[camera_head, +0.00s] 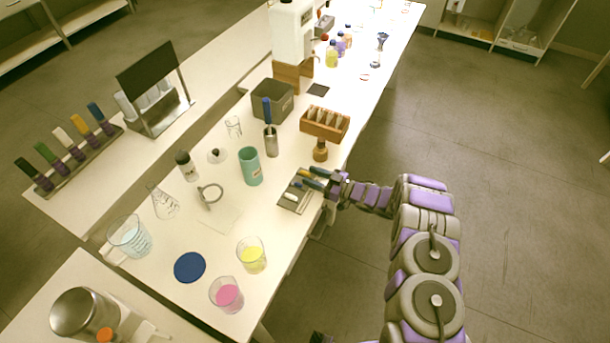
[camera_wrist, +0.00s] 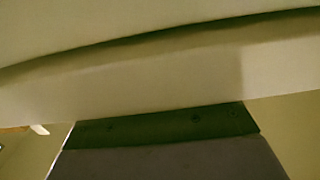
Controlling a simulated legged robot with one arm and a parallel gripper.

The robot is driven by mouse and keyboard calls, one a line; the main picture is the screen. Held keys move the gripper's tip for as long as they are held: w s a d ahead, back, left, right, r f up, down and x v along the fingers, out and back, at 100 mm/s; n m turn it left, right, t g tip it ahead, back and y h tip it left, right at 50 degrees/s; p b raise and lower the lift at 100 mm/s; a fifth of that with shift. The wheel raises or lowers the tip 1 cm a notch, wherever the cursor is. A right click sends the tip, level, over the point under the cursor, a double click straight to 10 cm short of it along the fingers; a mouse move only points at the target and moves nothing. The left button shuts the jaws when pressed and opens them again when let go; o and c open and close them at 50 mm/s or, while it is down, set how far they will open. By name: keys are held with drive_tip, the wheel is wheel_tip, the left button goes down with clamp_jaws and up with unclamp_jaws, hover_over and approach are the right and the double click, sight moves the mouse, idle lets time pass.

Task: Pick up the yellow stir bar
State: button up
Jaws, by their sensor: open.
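My gripper (camera_head: 312,178) is open over a small grey tray (camera_head: 293,205) near the right edge of the white bench. A small yellow piece (camera_head: 303,172), which looks like the yellow stir bar, shows beside the upper finger. I cannot tell whether the finger touches it. A white bar (camera_head: 291,197) lies on the tray to the lower left of the gripper. The gripper hides part of the tray. The wrist view shows only a close pale edge, a dark green band (camera_wrist: 165,126) and a grey surface; no stir bar can be made out there.
A teal cup (camera_head: 250,167) stands left of the tray. Beakers with yellow liquid (camera_head: 252,256) and pink liquid (camera_head: 227,296) stand nearer the front. Bare bench lies between tray and yellow beaker.

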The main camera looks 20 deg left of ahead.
clamp_jaws()
idle(0.5)
drive_tip(key=shift+r, duration=0.1)
